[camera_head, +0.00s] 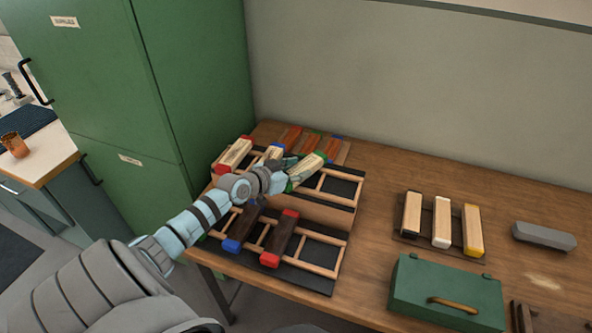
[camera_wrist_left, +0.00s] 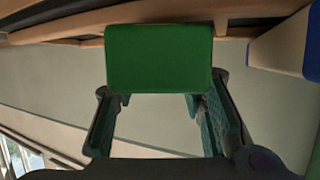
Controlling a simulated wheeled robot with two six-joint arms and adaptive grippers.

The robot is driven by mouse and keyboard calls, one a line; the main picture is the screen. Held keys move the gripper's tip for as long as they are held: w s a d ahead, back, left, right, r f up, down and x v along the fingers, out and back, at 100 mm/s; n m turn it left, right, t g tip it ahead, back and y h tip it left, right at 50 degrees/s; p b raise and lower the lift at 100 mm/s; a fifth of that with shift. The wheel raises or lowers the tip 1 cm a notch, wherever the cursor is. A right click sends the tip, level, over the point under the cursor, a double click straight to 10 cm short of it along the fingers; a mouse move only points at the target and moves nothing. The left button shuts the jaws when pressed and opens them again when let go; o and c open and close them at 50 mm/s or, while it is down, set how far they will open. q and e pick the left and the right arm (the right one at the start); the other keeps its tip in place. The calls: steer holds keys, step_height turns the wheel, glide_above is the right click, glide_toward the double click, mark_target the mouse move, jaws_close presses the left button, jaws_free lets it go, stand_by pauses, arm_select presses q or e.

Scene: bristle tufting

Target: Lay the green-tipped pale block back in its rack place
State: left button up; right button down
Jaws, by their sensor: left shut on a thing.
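The green-tipped pale block (camera_head: 309,166) is at the middle of the upper rack in the head view. My left gripper (camera_head: 287,179) is at its near end and is shut on it. In the left wrist view the block's green end (camera_wrist_left: 158,57) shows large between the fingers of my left gripper (camera_wrist_left: 153,112). The upper rack (camera_head: 330,199) has wooden rails over dark places, with bare places to the right of the block. Whether the block touches the rack is hard to tell. My right gripper is out of view.
A red-tipped pale block (camera_head: 234,154) and a blue-tipped one (camera_head: 272,153) lie to the left. Dark blocks (camera_head: 282,234) lie in the lower rack (camera_head: 326,255); reddish blocks (camera_head: 311,142) lie behind. A small rack of pale blocks (camera_head: 442,222) and a green box (camera_head: 446,290) stand right.

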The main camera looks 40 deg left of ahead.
arm_select(q)
steer(key=shift+f+b, duration=0.3)
steer(key=shift+f, duration=0.05)
steer(key=o, duration=1.3)
steer(key=shift+o, duration=0.2)
steer(key=v, duration=0.6)
steer(key=shift+s+a, duration=0.15)
steer(key=shift+s, duration=0.1)
steer(key=shift+s+r, duration=0.3)
steer(key=shift+s, duration=0.1)
